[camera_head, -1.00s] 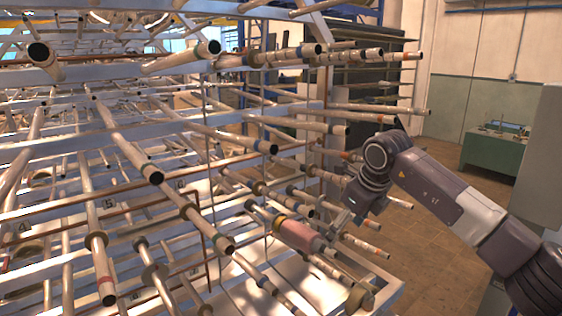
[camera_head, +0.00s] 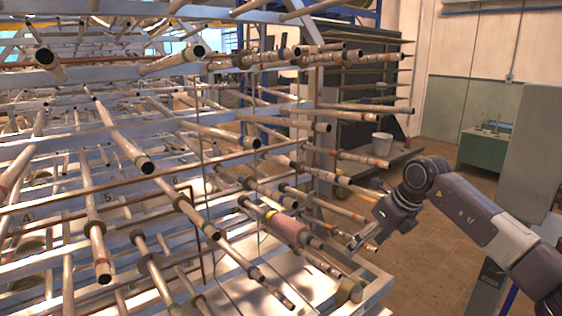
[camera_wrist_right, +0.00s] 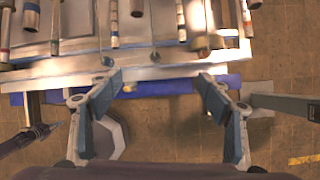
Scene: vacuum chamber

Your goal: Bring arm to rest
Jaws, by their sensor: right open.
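My right arm (camera_head: 480,220) comes in from the right in the head view, with its gripper (camera_head: 366,238) just off the right side of a large rack of tubes (camera_head: 235,250). In the right wrist view the gripper (camera_wrist_right: 161,82) has its two fingers spread wide with nothing between them. The rack's pale edge (camera_wrist_right: 150,70) lies beyond the fingertips there, with tube ends above it. A pinkish thick tube (camera_head: 287,229) sticks out of the rack left of the gripper. My left gripper is not in view.
Many tubes jut out of the rack toward me and to the right. A grey panel (camera_head: 530,140) stands close by my right arm. Brown floor (camera_head: 440,240) is open right of the rack.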

